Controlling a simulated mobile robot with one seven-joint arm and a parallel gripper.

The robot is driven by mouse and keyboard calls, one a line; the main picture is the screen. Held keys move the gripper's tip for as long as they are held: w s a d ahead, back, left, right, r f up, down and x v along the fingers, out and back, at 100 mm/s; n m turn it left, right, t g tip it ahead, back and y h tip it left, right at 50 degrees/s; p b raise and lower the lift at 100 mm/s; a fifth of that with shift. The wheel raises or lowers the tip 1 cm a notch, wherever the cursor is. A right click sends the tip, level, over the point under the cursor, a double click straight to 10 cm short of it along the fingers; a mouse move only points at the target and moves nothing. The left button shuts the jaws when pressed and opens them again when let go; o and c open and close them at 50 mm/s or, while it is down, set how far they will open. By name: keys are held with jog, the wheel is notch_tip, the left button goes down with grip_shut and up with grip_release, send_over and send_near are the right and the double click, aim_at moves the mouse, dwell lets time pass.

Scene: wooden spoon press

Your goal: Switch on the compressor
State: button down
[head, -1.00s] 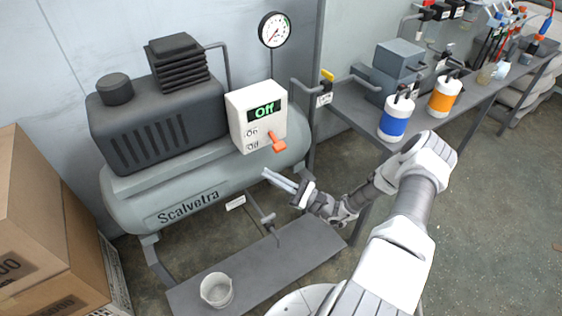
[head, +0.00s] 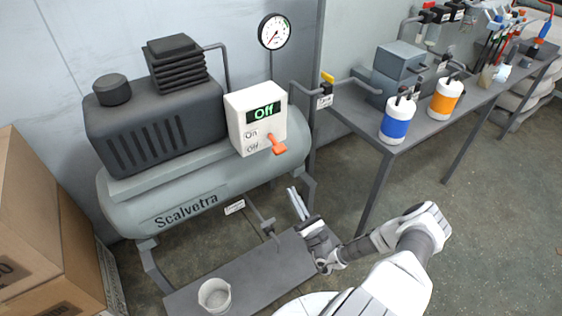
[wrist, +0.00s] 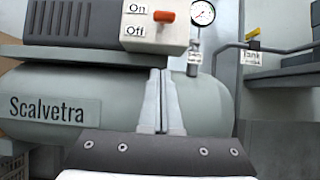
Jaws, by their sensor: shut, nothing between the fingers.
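The compressor (head: 150,208) is a grey-green tank marked "Scalvetra" with a dark motor housing on top. Its white control box (head: 241,110) has a green display reading "Off" and On and Off labels. The orange switch lever (head: 278,144) points down toward the Off label in the head view. In the wrist view the lever (wrist: 164,17) is seen nearly end-on, above the fingertips. My gripper (head: 296,196) is shut and empty, below the lever and apart from it. In the wrist view my gripper (wrist: 160,75) points at the tank just under the box.
A pressure gauge (head: 274,31) stands above the box. A pipe with a yellow valve handle (head: 327,77) runs to the right. A bench (head: 400,140) holds blue and orange bottles. Cardboard boxes (head: 35,235) stand at left. A white cup (head: 214,295) sits on the low platform.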

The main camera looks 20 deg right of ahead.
aim_at(275, 143)
jog(key=w+a+r, duration=0.1)
jog(key=w+r, duration=0.6)
jog(key=r, duration=0.2)
jog(key=shift+a+r+b, duration=0.15)
jog(key=shift+a+b, duration=0.1)
jog(key=shift+b, duration=0.15)
jog(key=shift+s+r+p, duration=0.1)
jog(key=shift+r+p, duration=0.05)
jog(key=shift+p, duration=0.15)
jog(key=shift+s+r+g+p, duration=0.15)
jog(key=shift+g+p, duration=0.15)
jog(key=shift+p, duration=0.35)
